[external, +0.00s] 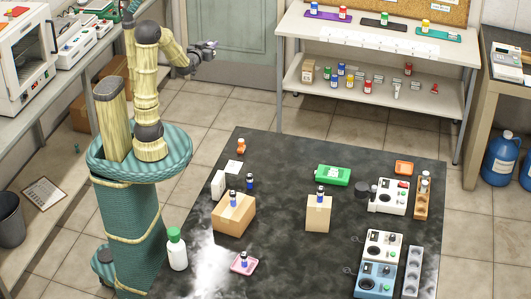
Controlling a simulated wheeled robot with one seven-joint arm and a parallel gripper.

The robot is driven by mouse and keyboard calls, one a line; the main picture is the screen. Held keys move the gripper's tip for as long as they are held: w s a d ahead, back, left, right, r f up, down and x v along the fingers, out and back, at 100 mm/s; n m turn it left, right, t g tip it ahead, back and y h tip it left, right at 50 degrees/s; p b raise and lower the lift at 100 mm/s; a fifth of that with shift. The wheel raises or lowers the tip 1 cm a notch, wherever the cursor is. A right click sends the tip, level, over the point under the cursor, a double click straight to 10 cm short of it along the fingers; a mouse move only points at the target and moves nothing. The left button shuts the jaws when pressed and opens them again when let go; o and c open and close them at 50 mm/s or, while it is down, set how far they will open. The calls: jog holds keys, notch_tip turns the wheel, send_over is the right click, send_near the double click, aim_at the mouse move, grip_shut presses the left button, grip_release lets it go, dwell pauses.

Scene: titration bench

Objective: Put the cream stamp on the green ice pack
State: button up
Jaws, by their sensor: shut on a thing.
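The green ice pack (333,176) lies flat near the back middle of the dark table, with a pale label on top. My gripper (210,45) is raised high at the upper left, well apart from the ice pack and beyond the table's back edge. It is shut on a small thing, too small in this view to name. I cannot make out the cream stamp for sure anywhere in view.
A cardboard box (234,214) and another box (318,213) bear small bottles in front of the ice pack. The table between the ice pack and the left items is clear.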

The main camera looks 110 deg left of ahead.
jog(key=w+f+m+t+h, duration=0.1)
jog(key=w+f+m+t, duration=0.25)
jog(key=w+f, duration=0.35)
jog(key=w+d+f+m+t+h, duration=0.4)
jog(key=w+d+f+t+h, duration=0.1)
jog(key=f, duration=0.3)
jog(key=w+d+f+m+t+h, duration=0.4)
jog(key=w+d+f+t+h, duration=0.1)
jog(key=w+f, duration=0.2)
jog(key=shift+d+f, duration=0.35)
jog(key=shift+f, duration=0.55)
jog(key=shift+f, duration=2.9)
jog(key=shift+f+p, duration=0.5)
jog(key=shift+f, duration=1.4)
jog(key=shift+f, duration=0.25)
